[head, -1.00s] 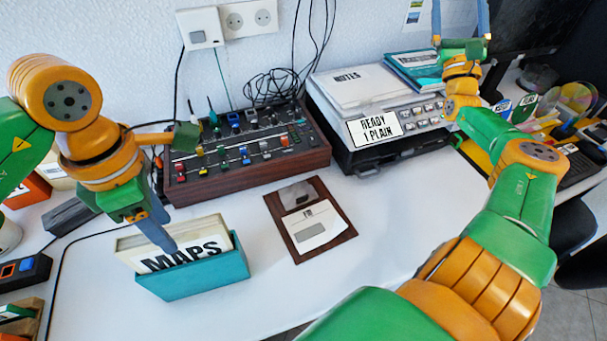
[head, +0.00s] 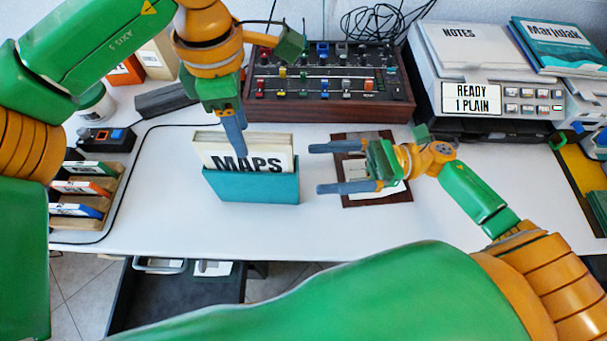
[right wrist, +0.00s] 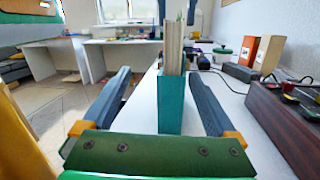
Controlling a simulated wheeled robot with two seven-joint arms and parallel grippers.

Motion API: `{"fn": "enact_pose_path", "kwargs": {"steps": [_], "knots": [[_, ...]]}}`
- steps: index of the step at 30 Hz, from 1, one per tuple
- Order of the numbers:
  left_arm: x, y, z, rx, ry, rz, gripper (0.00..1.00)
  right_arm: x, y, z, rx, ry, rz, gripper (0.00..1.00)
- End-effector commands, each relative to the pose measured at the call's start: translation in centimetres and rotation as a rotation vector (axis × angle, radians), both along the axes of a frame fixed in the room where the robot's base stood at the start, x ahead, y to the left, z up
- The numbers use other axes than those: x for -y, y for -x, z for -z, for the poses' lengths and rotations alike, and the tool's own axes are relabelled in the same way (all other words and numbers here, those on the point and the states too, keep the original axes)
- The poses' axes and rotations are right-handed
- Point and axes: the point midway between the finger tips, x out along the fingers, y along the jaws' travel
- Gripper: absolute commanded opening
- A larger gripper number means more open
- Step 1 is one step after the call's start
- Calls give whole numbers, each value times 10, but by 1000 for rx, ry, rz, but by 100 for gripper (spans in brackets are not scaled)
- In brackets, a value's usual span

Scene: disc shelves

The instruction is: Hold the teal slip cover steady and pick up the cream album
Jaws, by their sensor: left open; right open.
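The teal slip cover (head: 255,187) stands upright on the white table in the head view. The cream album (head: 277,157), lettered MAPS, stands in it with its upper part showing above. My left gripper (head: 238,148) is open and points down at the album's top; one finger shows in front of the album, and the other is hidden. My right gripper (head: 316,168) is open and level, pointing left at the cover's right end, with a gap between. In the right wrist view, the cover (right wrist: 171,108) and album (right wrist: 172,58) appear end-on between my right fingers.
A brown board (head: 390,198) with a pale card lies under my right gripper. A wooden-sided control panel (head: 340,110) stands behind. A printer-like machine with a READY 1 PLAIN sign (head: 471,97) is at the back right. A disc rack (head: 85,205) is at the left.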

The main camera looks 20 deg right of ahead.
Motion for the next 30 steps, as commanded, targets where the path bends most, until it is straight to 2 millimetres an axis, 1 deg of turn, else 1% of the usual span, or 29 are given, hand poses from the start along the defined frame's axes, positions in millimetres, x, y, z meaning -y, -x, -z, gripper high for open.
{"fn": "enact_pose_path", "kwargs": {"steps": [1,3,6,8,11,15,19,23,29,30], "knots": [[0,0,0,0,0,0,50,-10,-7,21,21,13,57,92],[0,0,0,0,0,0,50,-23,-15,47,50,52,118,92],[0,0,0,0,0,0,50,-35,-19,71,68,91,167,92],[0,0,0,0,0,0,50,-41,-21,78,75,104,180,92],[0,0,0,0,0,0,50,-54,-26,81,80,111,186,92],[0,0,0,0,0,0,50,-81,-36,80,79,110,186,92],[0,0,0,0,0,0,50,-99,-42,80,77,111,186,92],[0,0,0,0,0,0,50,-107,-45,81,78,113,186,92],[0,0,0,0,0,0,50,-107,-45,81,77,113,186,92],[0,0,0,0,0,0,50,-107,-45,81,77,113,186,84]]}}
